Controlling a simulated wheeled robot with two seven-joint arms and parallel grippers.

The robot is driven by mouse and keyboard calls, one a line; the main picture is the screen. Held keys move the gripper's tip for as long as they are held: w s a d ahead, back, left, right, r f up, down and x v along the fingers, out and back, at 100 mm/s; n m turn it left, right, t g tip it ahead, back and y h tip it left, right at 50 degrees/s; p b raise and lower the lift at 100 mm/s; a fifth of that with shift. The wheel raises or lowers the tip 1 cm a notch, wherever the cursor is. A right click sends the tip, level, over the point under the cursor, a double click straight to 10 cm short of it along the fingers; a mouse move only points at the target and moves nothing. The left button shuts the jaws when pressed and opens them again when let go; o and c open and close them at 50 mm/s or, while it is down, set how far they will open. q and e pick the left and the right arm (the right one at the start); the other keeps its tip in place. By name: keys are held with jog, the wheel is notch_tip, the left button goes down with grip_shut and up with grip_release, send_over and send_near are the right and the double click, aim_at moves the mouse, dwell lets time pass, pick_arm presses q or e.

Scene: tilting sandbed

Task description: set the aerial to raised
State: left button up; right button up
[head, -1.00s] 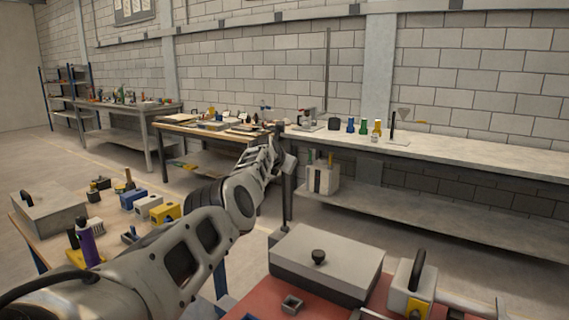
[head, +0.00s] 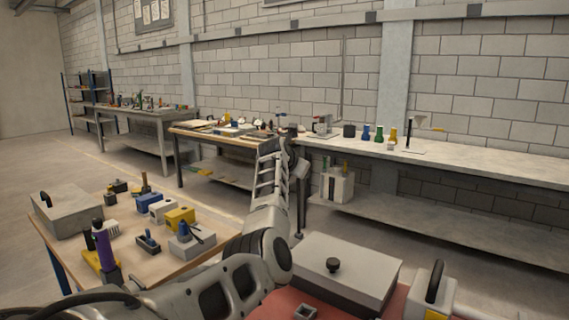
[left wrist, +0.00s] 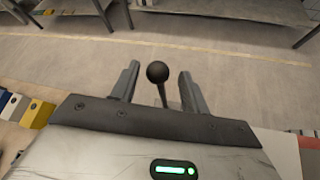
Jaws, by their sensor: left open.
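A dark ball on a thin stem (left wrist: 157,72), which may be the aerial's tip, shows in the left wrist view. It stands between the two fingers of my left gripper (left wrist: 158,88), with a gap on both sides. The fingers are apart and hold nothing. The stem's base is hidden behind the gripper's body. In the head view my left arm reaches forward and up; its far end is small against the benches, and I cannot make out the aerial there. My right gripper is not in view.
A grey box (head: 345,272) with a dark knob sits on a red surface (head: 270,302) at the lower right, near a black-handled block (head: 434,284). A wooden table (head: 150,268) with several small items is at left. Benches (head: 470,158) line the wall; floor lies between.

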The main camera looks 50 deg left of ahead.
pick_arm(q)
jog(key=b+v, duration=0.2)
jog(key=v, duration=1)
jog(key=shift+f, duration=0.15)
